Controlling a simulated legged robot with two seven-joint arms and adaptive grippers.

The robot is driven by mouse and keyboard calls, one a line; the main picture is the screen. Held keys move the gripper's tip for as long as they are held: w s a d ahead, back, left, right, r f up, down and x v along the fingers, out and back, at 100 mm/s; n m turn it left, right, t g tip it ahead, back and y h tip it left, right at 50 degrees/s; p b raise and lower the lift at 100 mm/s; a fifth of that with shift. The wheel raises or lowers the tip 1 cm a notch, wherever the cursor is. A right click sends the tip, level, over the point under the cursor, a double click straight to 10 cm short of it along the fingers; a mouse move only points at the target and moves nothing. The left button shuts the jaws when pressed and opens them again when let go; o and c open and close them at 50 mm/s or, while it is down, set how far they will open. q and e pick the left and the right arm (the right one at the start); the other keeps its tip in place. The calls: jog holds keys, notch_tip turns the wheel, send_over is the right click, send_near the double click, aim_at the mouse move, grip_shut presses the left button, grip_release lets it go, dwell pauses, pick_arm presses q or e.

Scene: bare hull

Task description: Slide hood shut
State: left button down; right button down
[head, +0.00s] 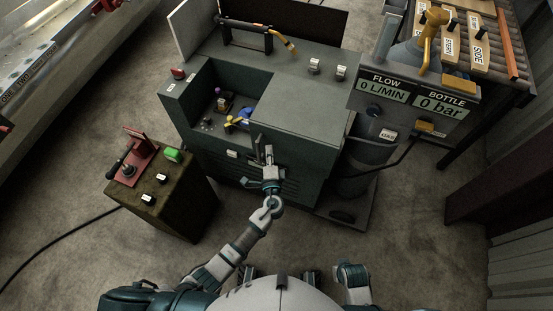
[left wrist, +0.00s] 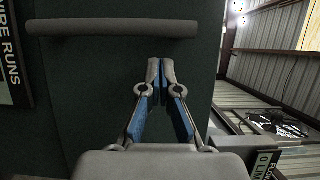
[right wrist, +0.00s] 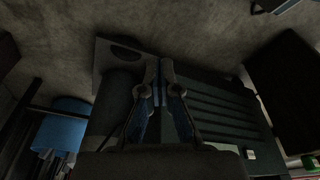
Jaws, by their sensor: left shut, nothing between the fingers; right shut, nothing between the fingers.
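The hood (head: 300,108) is a grey-green cover on top of the dark green machine. It sits over the right part, leaving the compartment (head: 222,107) at the left uncovered, with small coloured parts inside. My left gripper (head: 265,152) is shut and empty at the hood's front left area. In the left wrist view the left gripper (left wrist: 161,68) is before a dark green panel, below a horizontal bar handle (left wrist: 112,28); whether it touches the panel cannot be told. My right gripper (right wrist: 160,66) is shut and empty in the right wrist view; it is not seen in the head view.
A box with a red lever (head: 135,158) and a green button (head: 172,155) stands at the left. A gas bottle with a flow and bottle display (head: 412,92) stands at the right, near a roller rack (head: 480,45). A cable lies on the floor at the left.

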pick_arm(q)
jog(key=shift+a, duration=1)
pick_arm(e)
jog(key=shift+a+f, duration=0.2)
jog(key=shift+f, duration=0.2)
jog(key=shift+d, duration=0.1)
